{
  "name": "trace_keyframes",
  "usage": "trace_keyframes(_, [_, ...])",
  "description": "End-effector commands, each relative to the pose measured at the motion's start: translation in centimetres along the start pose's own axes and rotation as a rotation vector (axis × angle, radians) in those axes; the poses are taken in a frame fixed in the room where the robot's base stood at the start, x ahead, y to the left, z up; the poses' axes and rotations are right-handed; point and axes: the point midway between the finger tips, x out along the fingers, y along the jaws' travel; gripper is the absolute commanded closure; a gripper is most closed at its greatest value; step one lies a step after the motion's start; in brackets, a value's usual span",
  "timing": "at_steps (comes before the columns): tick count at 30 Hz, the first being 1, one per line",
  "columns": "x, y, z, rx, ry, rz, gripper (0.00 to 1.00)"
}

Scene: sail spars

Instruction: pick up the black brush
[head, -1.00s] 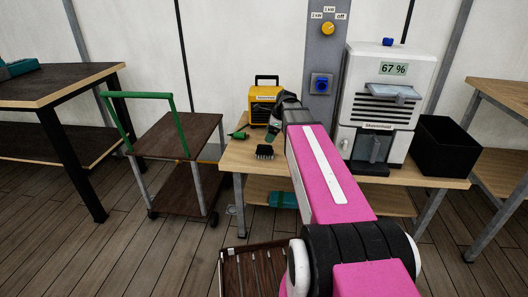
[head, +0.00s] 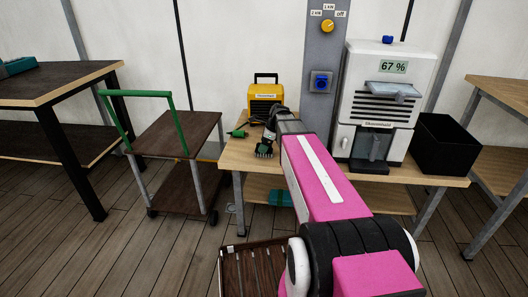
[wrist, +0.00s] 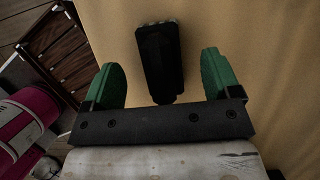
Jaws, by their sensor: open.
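The black brush (head: 264,151) lies on the wooden table (head: 236,157) near its left front part. In the wrist view the black brush (wrist: 160,55) lies lengthwise between the two green fingers, its bristle end pointing away. My gripper (wrist: 160,70) is open, with a finger on each side of the brush and a visible gap to both. In the head view my gripper (head: 268,140) is right at the brush, and my arm hides part of it. The height of the fingers above the table is hard to tell.
A grey post (head: 322,60), a white machine (head: 382,100) and a black bin (head: 442,148) are to the right. A trolley (head: 178,133) stands left.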

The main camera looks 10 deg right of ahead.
Motion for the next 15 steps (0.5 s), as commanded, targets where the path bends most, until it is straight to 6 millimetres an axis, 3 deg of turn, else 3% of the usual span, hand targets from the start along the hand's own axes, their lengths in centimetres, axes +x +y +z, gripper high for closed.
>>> trace_keyframes(5, [2.2,-0.1,-0.1,-0.001,0.000,0.001,0.17])
trace_keyframes(12, [2.5,0.0,-0.1,0.000,0.000,0.000,0.17])
trace_keyframes(13, [2.5,0.0,-0.1,0.000,0.000,0.000,0.20])
trace_keyframes(15, [2.5,0.0,-0.1,0.000,0.000,0.000,0.43])
